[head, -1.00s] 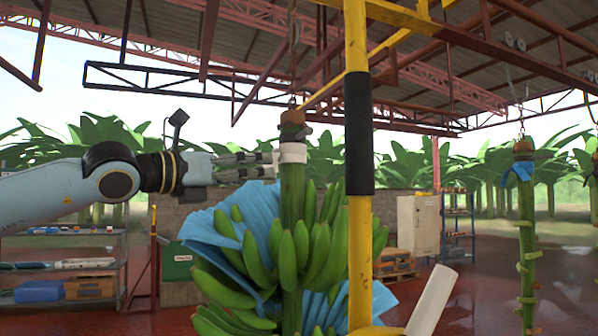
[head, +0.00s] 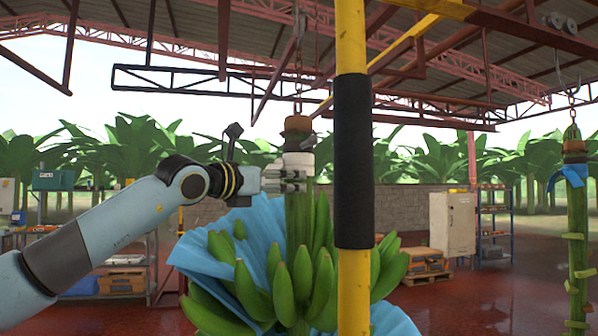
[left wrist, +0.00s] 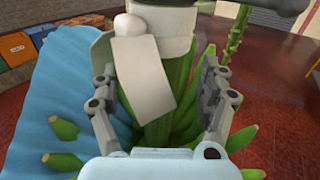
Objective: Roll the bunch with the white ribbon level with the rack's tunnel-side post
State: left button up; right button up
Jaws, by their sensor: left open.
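The bunch (head: 300,280) of green bananas hangs upright from a chain, with a blue sheet (head: 228,245) spread around it. A white ribbon (head: 298,160) is wrapped round the top of its stem; in the left wrist view its loose tail (left wrist: 143,78) hangs down. My left gripper (head: 292,180) is at the stem just below the ribbon. In the left wrist view its open fingers (left wrist: 160,85) stand on either side of the stem, with gaps showing. A yellow post (head: 353,290) with a black sleeve (head: 353,160) stands in front, slightly right, covering part of the bunch. My right gripper is not seen.
Another stem (head: 577,230) with a blue ribbon (head: 568,175) hangs at the right. Yellow and red overhead beams cross above. A pale cabinet (head: 453,223), pallets (head: 425,268) and shelving stand behind. Red floor lies open between the post and the right stem.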

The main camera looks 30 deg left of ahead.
aim_at(289, 182)
pick_arm(q)
jog(key=w, duration=0.1)
jog(key=w+p, duration=0.1)
jog(key=w, duration=0.1)
jog(key=w+p, duration=0.1)
jog(key=w, duration=0.1)
jog(key=shift+d, duration=0.35)
jog(key=shift+w, duration=0.3)
jog(key=shift+w+f, duration=0.1)
jog(key=shift+w, duration=0.05)
grip_shut()
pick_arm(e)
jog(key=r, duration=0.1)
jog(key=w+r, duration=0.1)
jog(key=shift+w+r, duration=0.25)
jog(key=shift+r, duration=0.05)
